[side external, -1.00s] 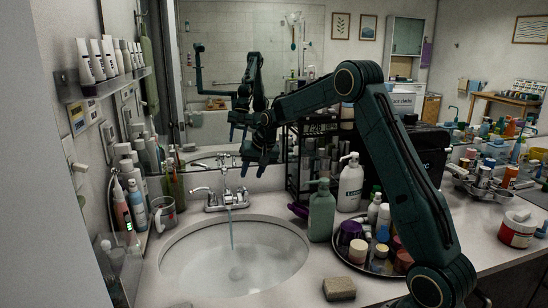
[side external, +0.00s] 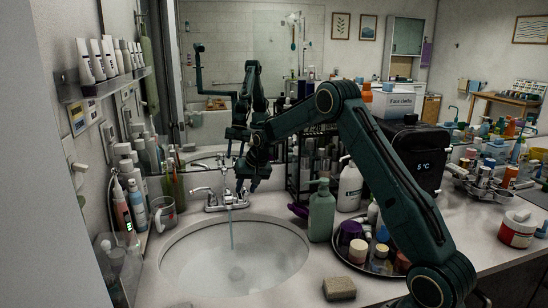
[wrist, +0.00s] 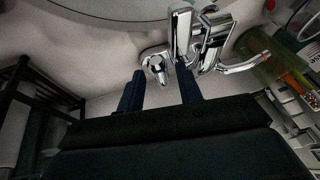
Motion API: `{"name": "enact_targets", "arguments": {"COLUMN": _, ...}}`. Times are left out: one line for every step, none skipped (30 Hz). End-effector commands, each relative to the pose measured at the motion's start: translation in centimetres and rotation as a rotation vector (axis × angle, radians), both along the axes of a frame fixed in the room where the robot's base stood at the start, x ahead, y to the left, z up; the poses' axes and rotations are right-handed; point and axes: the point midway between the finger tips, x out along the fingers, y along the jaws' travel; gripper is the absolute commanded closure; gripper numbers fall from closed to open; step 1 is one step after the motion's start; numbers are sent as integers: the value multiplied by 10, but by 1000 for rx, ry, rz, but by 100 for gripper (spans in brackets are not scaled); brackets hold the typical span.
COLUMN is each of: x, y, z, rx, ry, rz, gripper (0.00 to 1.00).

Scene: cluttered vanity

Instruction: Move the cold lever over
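The chrome faucet (side external: 226,200) stands behind the sink, with a thin stream of water (side external: 231,232) falling from its spout. Its right-hand lever (side external: 243,192), apparently the cold one, is partly covered by my gripper (side external: 248,186). In the wrist view this nearer lever (wrist: 156,66) lies just ahead of and between my gripper's two fingertips (wrist: 160,86), pointing toward them. The fingers are apart and hold nothing. I cannot tell whether either finger touches the lever. The other lever (wrist: 245,68) reaches out past the spout in the wrist view.
The sink basin (side external: 180,262) lies in front of the faucet. A green pump bottle (side external: 321,212), a white pump bottle (side external: 350,185) and a black rack (side external: 292,165) stand right of my gripper.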

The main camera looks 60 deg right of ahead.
Motion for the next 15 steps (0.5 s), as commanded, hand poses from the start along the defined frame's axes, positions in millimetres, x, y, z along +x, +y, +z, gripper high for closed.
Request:
{"name": "enact_targets", "arguments": {"x": 0, "y": 0, "z": 0, "rx": 0, "ry": 0, "rz": 0, "gripper": 75}}
{"name": "enact_targets", "arguments": {"x": 0, "y": 0, "z": 0, "rx": 0, "ry": 0, "rz": 0, "gripper": 81}}
{"name": "enact_targets", "arguments": {"x": 0, "y": 0, "z": 0, "rx": 0, "ry": 0, "rz": 0, "gripper": 89}}
{"name": "enact_targets", "arguments": {"x": 0, "y": 0, "z": 0, "rx": 0, "ry": 0, "rz": 0, "gripper": 95}}
{"name": "enact_targets", "arguments": {"x": 0, "y": 0, "z": 0, "rx": 0, "ry": 0, "rz": 0, "gripper": 100}}
{"name": "enact_targets", "arguments": {"x": 0, "y": 0, "z": 0, "rx": 0, "ry": 0, "rz": 0, "gripper": 100}}
{"name": "enact_targets", "arguments": {"x": 0, "y": 0, "z": 0, "rx": 0, "ry": 0, "rz": 0, "gripper": 100}}
{"name": "enact_targets", "arguments": {"x": 0, "y": 0, "z": 0, "rx": 0, "ry": 0, "rz": 0, "gripper": 100}}
{"name": "enact_targets", "arguments": {"x": 0, "y": 0, "z": 0, "rx": 0, "ry": 0, "rz": 0, "gripper": 100}}
{"name": "enact_targets", "arguments": {"x": 0, "y": 0, "z": 0, "rx": 0, "ry": 0, "rz": 0, "gripper": 100}}
{"name": "enact_targets", "arguments": {"x": 0, "y": 0, "z": 0, "rx": 0, "ry": 0, "rz": 1, "gripper": 100}}
{"name": "enact_targets", "arguments": {"x": 0, "y": 0, "z": 0, "rx": 0, "ry": 0, "rz": 2, "gripper": 100}}
{"name": "enact_targets", "arguments": {"x": 0, "y": -1, "z": 0, "rx": 0, "ry": 0, "rz": 5, "gripper": 100}}
{"name": "enact_targets", "arguments": {"x": -1, "y": -1, "z": 0, "rx": 0, "ry": -1, "rz": 7, "gripper": 100}}
{"name": "enact_targets", "arguments": {"x": -1, "y": -1, "z": 0, "rx": 1, "ry": 0, "rz": 12, "gripper": 100}}
